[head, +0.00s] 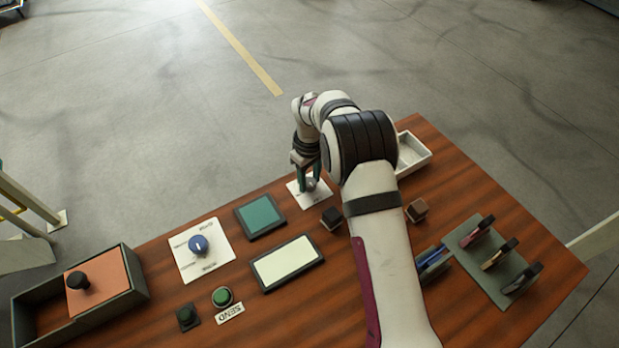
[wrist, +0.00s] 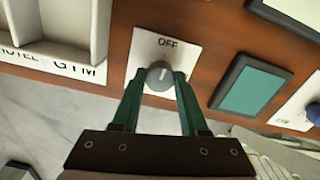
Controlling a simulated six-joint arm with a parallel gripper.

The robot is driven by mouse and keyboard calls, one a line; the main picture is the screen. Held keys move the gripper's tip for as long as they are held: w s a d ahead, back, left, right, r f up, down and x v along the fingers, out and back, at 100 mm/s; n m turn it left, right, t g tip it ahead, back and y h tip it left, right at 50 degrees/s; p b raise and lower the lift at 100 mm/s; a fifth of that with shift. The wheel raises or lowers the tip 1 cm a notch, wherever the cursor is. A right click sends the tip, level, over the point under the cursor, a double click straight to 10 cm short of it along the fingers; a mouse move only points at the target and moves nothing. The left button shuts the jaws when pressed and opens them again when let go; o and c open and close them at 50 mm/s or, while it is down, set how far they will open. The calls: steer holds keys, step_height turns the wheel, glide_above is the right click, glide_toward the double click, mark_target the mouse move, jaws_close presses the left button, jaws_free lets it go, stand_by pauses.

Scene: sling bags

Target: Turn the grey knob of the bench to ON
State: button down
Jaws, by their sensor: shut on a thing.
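The grey knob (wrist: 158,74) sits on a white plate (wrist: 146,49) marked OFF. Its pale pointer line faces up towards the OFF word in the wrist view, tilted slightly right. No ON word is readable; my gripper hides part of the plate. My gripper (wrist: 159,82) is shut on the grey knob, with one green finger on each side. In the head view my gripper (head: 308,172) reaches down onto the knob's plate (head: 296,190) near the bench's far edge.
A teal screen (head: 260,216) and a blue knob (head: 198,245) on its own white plate lie to the left. Two small dark blocks (head: 332,217) (head: 417,210) stand nearby. A white tray (head: 413,152) is behind my arm at right; a rack of clips (head: 492,262) is farther right.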

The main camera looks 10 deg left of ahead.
steer(key=m, duration=0.8)
steer(key=shift+m, duration=0.4)
steer(key=m, duration=0.4)
steer(key=shift+m, duration=2.1)
steer(key=shift+c, duration=2.2)
jaws_free()
steer(key=shift+r, duration=0.1)
